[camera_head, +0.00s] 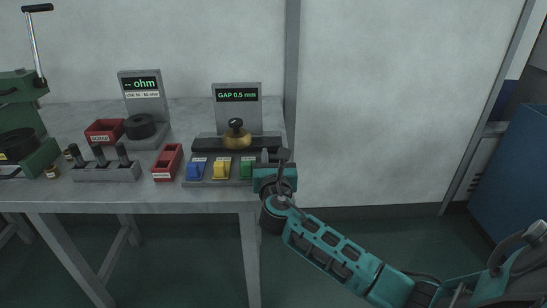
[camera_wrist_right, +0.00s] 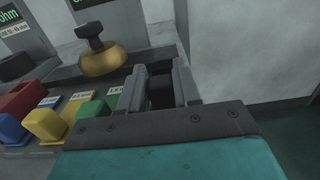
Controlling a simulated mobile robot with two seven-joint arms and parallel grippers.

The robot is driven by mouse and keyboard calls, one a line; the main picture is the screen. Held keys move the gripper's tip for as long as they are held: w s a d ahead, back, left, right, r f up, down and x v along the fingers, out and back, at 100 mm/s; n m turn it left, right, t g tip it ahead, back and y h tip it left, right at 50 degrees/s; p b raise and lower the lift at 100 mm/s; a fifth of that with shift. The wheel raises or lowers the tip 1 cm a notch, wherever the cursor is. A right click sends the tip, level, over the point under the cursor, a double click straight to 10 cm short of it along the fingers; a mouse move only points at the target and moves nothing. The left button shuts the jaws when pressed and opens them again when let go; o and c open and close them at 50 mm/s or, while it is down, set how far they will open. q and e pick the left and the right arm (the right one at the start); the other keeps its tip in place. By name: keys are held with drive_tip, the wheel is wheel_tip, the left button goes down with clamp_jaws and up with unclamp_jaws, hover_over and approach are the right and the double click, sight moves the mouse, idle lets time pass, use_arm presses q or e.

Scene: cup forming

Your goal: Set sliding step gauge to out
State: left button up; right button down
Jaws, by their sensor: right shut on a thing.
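The sliding step gauge (camera_head: 212,145) appears as a long dark bar on the bench, running left to right under a brass cup (camera_head: 237,138) with a black knob. The cup also shows in the right wrist view (camera_wrist_right: 102,60). My right gripper (camera_head: 274,158) is at the bar's right end. In the right wrist view my right gripper (camera_wrist_right: 157,88) has its two grey fingers on either side of a dark end piece and is shut on it. The fingers hide part of that end. A sign (camera_head: 237,95) behind reads "GAP 0.5 mm". My left gripper is not in view.
Blue (camera_head: 195,170), yellow (camera_head: 221,168) and green (camera_head: 246,167) blocks stand in front of the bar, the green one closest to my right gripper. A red bin (camera_head: 167,162) is left of them. The bench's right edge is close to my right gripper; open floor lies beyond.

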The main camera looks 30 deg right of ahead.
drive_tip(key=shift+p+v, duration=1.05)
drive_tip(key=shift+v, duration=0.15)
drive_tip(key=shift+s+a, duration=0.15)
drive_tip(key=shift+a, duration=0.05)
drive_tip(key=shift+f, duration=0.15)
drive_tip(key=c, duration=1.3)
unclamp_jaws()
drive_tip(key=o, duration=0.3)
drive_tip(key=shift+s, duration=0.1)
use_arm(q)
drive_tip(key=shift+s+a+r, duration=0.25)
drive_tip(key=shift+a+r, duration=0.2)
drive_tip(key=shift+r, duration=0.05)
use_arm(e)
drive_tip(key=shift+o, duration=0.6)
